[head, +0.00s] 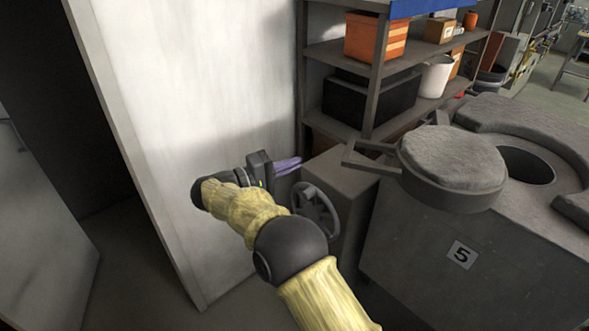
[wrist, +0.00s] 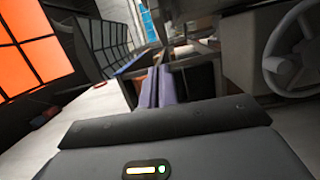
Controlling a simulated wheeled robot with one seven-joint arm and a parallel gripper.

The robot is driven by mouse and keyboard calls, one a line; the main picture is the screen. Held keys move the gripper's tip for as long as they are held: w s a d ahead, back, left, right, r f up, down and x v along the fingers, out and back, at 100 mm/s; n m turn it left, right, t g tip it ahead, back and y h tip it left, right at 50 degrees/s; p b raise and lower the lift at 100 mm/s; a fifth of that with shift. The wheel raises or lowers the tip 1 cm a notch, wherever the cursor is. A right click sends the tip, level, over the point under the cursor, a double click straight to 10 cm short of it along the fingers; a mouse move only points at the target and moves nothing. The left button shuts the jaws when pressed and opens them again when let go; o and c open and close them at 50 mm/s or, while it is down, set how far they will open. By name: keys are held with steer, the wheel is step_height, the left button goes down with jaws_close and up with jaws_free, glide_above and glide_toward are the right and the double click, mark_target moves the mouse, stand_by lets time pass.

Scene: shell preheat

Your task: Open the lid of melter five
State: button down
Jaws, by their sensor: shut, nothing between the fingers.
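Melter five (head: 462,254) is a grey box-shaped furnace at the right of the head view, with a "5" plate on its front. Its round grey lid (head: 455,160) sits swung to the left, beside a dark round opening (head: 527,165) that is largely uncovered. A bar handle (head: 366,160) sticks out from the lid's left side. My gripper (head: 288,166) is to the left of the handle, near the white wall, apart from it. Its purple fingers are shut and empty; they also show in the wrist view (wrist: 157,88). The lid cannot be made out in the wrist view.
A dark handwheel (head: 315,212) on a grey housing stands just right of my gripper; it also shows in the wrist view (wrist: 291,52). A shelf rack (head: 376,75) with boxes and a white bucket (head: 436,76) stands behind. A white wall panel (head: 200,110) is close on the left.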

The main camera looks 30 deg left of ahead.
steer(key=w+r+n+t+y+b, duration=0.2)
steer(key=w+r+t+y+b, duration=0.15)
steer(key=w+y+b, duration=0.4)
steer(key=s+d+f+n+g+y+b, duration=0.45)
steer(key=s+d+g+y, duration=0.2)
steer(key=y, duration=0.45)
steer(key=w+d+f+m+g+h+p, duration=0.1)
steer(key=d+f+m+g+h+p, duration=0.2)
steer(key=d, duration=0.9)
steer(key=w+d+f+m+g+h+p, duration=0.1)
steer(key=d+f+m+h+p, duration=0.3)
steer(key=d, duration=0.7)
steer(key=s+d+m+g+h+p, duration=0.1)
steer(key=s+d+m+g+p, duration=0.2)
steer(key=s+d+m, duration=0.2)
steer(key=s+d+f+m+g+h+p, duration=0.1)
steer(key=s+d+m+g+p, duration=0.2)
steer(key=s+d+m, duration=0.3)
steer(key=s+d, duration=0.5)
steer(key=d, duration=0.5)
steer(key=shift+d+h, duration=0.3)
steer(key=shift+h, duration=0.05)
